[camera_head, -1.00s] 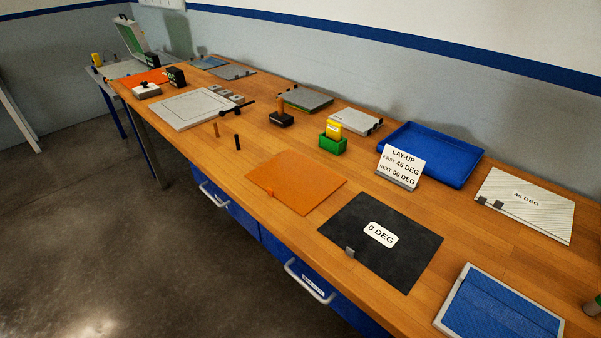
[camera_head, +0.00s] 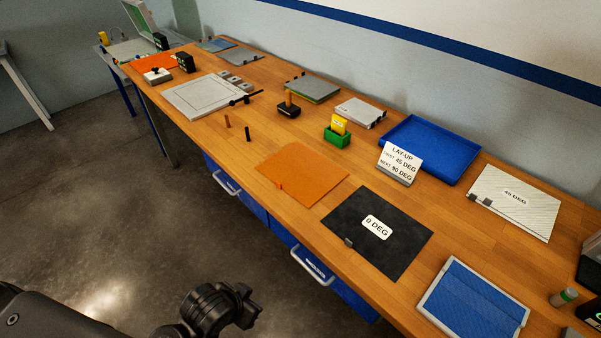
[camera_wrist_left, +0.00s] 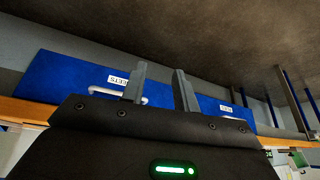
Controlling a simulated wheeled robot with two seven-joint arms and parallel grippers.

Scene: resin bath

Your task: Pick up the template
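A flat orange sheet with a small tab on its near edge, which looks like the template (camera_head: 302,174), lies on the wooden bench left of the black 0 DEG sheet (camera_head: 398,252). My left gripper (camera_head: 247,306) is low at the bottom of the head view, over the floor in front of the bench and well apart from the orange sheet. In the left wrist view the left gripper (camera_wrist_left: 160,75) has its two fingers apart with nothing between them. Blue drawer fronts show beyond the fingers. My right gripper is not in view.
A LAY-UP sign (camera_head: 399,163), a green holder (camera_head: 336,138) and a blue tray (camera_head: 430,146) stand behind the orange sheet. A framed blue sheet (camera_head: 474,303) lies at the near right. Drawer handles (camera_head: 312,267) stick out from the bench front. Another orange sheet (camera_head: 154,62) lies far left.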

